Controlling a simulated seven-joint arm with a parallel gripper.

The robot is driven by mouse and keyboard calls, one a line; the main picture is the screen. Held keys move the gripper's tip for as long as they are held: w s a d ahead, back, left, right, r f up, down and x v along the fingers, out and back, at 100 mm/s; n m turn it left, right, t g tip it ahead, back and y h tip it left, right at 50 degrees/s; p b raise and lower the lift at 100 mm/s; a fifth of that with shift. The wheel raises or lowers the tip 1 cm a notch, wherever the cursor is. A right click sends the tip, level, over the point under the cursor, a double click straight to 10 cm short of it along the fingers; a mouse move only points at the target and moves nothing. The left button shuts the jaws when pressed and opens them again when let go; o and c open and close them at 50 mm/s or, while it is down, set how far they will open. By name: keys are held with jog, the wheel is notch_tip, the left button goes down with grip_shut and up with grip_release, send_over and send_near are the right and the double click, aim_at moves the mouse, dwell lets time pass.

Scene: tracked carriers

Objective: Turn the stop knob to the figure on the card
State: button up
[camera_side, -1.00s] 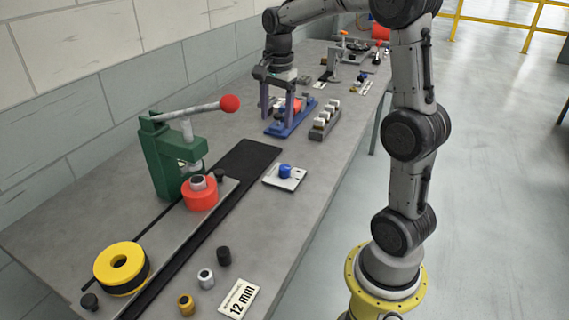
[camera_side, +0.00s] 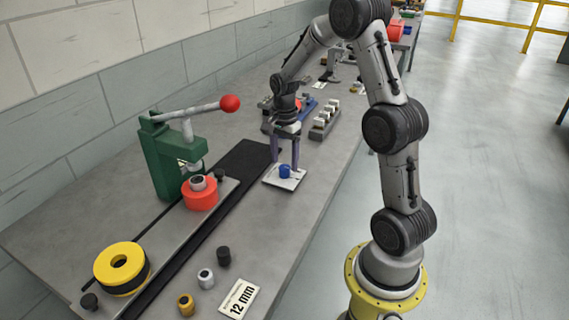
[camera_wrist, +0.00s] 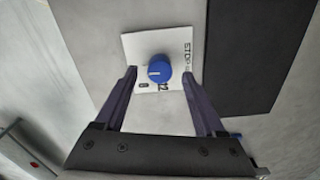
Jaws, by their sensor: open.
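The stop knob (camera_side: 285,171) is a blue round knob with a pale pointer line. It sits on a white plate (camera_side: 271,181) on the bench. The wrist view shows the knob (camera_wrist: 159,69) and its plate (camera_wrist: 133,45), with printed letters and a "12" partly visible; other markings are hidden or too small. My gripper (camera_side: 286,167) is open, pointing down over the plate. In the wrist view its fingers (camera_wrist: 160,75) stand apart on either side of the knob, with gaps to it. The card (camera_side: 238,299) reads "12 mm" and lies at the bench's front.
A green press (camera_side: 168,160) with a red-balled lever stands left, with a red ring (camera_side: 200,195) below it. A yellow ring (camera_side: 121,265) and small cylinders lie in front. A black mat (camera_side: 248,158) lies beside the plate. A grey rack (camera_side: 325,119) stands behind.

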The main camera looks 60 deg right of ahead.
jog(key=shift+f, duration=0.9)
grip_shut()
